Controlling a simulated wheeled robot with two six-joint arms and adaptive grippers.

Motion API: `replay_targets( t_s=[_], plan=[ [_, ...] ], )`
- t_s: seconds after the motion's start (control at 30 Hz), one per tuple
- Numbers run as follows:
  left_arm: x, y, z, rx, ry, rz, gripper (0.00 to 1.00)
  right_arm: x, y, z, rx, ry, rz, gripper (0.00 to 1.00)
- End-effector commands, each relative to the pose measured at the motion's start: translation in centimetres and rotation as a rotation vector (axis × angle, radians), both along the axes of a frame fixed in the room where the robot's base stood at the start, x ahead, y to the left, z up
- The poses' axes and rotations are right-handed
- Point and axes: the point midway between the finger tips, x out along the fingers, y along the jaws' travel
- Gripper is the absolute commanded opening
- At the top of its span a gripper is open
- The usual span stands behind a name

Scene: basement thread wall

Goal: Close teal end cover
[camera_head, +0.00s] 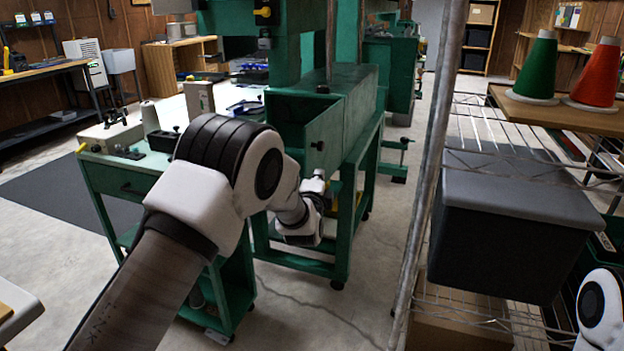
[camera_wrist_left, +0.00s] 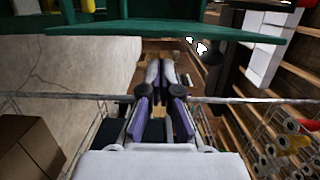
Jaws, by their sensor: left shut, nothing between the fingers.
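The teal end cover (camera_head: 325,140) is a flat panel with a small dark knob, standing swung out at the near end of the long teal machine box (camera_head: 345,100). The compartment beside it (camera_head: 287,108) looks open. My left gripper (camera_head: 316,186) is just below the cover in the head view, partly hidden by my own wrist. In the left wrist view its fingers (camera_wrist_left: 166,75) are together and empty, below a teal edge (camera_wrist_left: 160,30) that crosses the top. I cannot tell whether they touch the cover. My right gripper is out of view.
A wire rack with a dark grey bin (camera_head: 510,215) stands close on the right, behind a metal post (camera_head: 422,160). Green and red thread cones (camera_head: 537,68) stand on a shelf. A teal bench (camera_head: 125,180) is at left. Bare floor (camera_head: 380,245) lies between machine and rack.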

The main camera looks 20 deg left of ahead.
Motion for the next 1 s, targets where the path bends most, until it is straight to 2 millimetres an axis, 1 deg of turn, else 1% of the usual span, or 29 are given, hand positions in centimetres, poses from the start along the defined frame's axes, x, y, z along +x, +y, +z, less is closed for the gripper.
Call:
replay_targets(
  t_s=[0.03,0.13,0.53,0.67,0.77,0.87,0.97,1.0],
  plan=[
    [0.1,0.7,-0.1,-0.001,0.0,0.001,0.0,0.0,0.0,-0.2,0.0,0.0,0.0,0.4],
    [0.1,1.6,0.0,-0.001,0.0,0.001,0.0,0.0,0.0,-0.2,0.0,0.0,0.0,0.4],
    [0.1,1.9,0.0,0.0,0.0,-0.001,0.0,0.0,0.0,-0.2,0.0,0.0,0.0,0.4],
    [0.1,2.3,0.0,-0.001,0.0,0.0,0.0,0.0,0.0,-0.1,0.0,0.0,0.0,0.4],
    [0.2,3.1,0.0,-0.001,0.0,0.001,0.0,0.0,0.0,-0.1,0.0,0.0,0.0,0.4],
    [0.3,4.4,0.1,-0.002,0.0,0.003,0.0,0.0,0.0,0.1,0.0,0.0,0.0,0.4],
    [0.5,6.2,0.1,-0.002,0.0,0.003,0.0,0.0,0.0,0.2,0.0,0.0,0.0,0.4],
    [0.7,7.0,0.1,-0.003,-0.001,0.004,0.0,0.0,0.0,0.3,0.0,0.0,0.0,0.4]
  ],
)
